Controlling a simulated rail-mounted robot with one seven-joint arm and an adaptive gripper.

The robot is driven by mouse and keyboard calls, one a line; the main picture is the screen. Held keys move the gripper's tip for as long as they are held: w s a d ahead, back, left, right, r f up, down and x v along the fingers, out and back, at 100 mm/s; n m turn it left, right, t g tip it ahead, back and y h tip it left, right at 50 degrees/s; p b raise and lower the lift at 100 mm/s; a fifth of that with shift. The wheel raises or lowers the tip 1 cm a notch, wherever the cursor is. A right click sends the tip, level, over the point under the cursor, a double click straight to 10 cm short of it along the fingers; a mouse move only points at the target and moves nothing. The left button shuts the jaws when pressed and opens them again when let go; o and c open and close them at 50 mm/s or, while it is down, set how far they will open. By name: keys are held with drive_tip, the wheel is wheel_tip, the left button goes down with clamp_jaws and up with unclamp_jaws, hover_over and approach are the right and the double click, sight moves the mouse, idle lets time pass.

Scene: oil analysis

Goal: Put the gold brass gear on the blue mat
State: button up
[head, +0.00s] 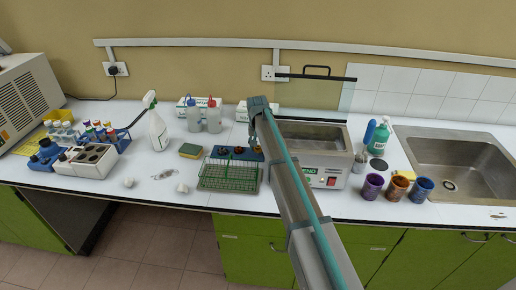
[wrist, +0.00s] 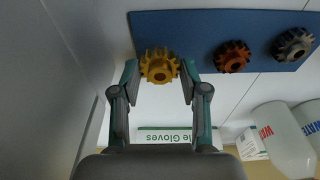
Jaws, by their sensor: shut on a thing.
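The gold brass gear (wrist: 160,66) is between my gripper's two fingertips (wrist: 159,78) in the wrist view, and my gripper is shut on it. The gear overlaps the edge of the blue mat (wrist: 190,28) in that view; I cannot tell whether it touches the mat or is held just above it. An orange-brown gear (wrist: 232,57) and a grey gear (wrist: 294,44) sit on the mat in a row beside it. In the head view the mat (head: 230,156) is behind the green rack, and my arm partly hides the gripper.
The green wire rack (head: 229,176) stands in front of the mat. A metal water bath (head: 328,178) is close on the right. Wash bottles (head: 194,116) and a glove box (wrist: 178,136) stand behind. A sponge (head: 190,151) lies to the left.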

sight(258, 151)
drive_tip(key=shift+f, duration=1.05)
drive_tip(key=shift+f, duration=0.15)
drive_tip(key=o, duration=1.3)
drive_tip(key=shift+c, duration=0.2)
wheel_tip(258, 151, up, 12)
drive_tip(key=s+b, duration=0.1)
drive_tip(key=b, duration=0.1)
drive_tip(key=shift+s+b, duration=0.4)
